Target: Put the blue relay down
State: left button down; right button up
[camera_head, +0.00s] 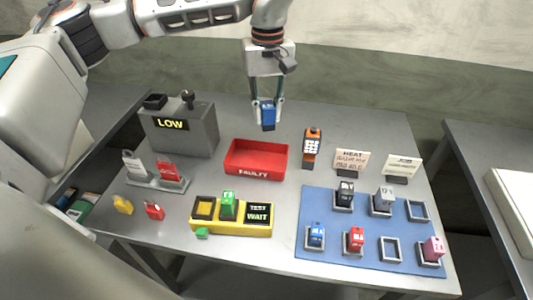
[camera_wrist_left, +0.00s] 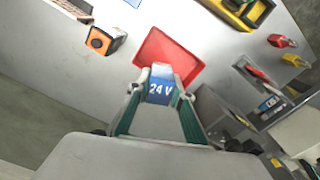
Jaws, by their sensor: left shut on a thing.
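My left gripper (camera_head: 267,102) is shut on a blue relay (camera_head: 268,117) and holds it upright above the back middle of the table. In the left wrist view the relay (camera_wrist_left: 160,90) shows a "24 V" label between the two fingertips (camera_wrist_left: 161,80). The red tray (camera_head: 256,172) marked "FAULTY" is empty and lies just in front of the held relay in the head view. A second blue relay (camera_head: 316,236) sits in a socket at the front left of the blue mat (camera_head: 345,210). My right gripper is out of view.
A yellow tester (camera_head: 232,230) reads "WAIT", with a green relay (camera_head: 228,204) and one empty socket. The mat also holds black, grey, red and pink relays and two empty sockets. A grey "LOW" box (camera_head: 190,137) stands left; an orange-black meter (camera_head: 311,147) stands right of the tray.

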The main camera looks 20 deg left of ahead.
pick_arm(q)
notch_tip(320, 180, down, 14)
jog(key=shift+p, duration=0.55)
jog(key=shift+f, duration=0.1)
jog(key=c, duration=1.8)
grip_release()
notch_tip(320, 180, up, 12)
jog(key=shift+r+b, duration=0.15)
jog(key=shift+b, duration=0.55)
jog(key=shift+s, duration=0.15)
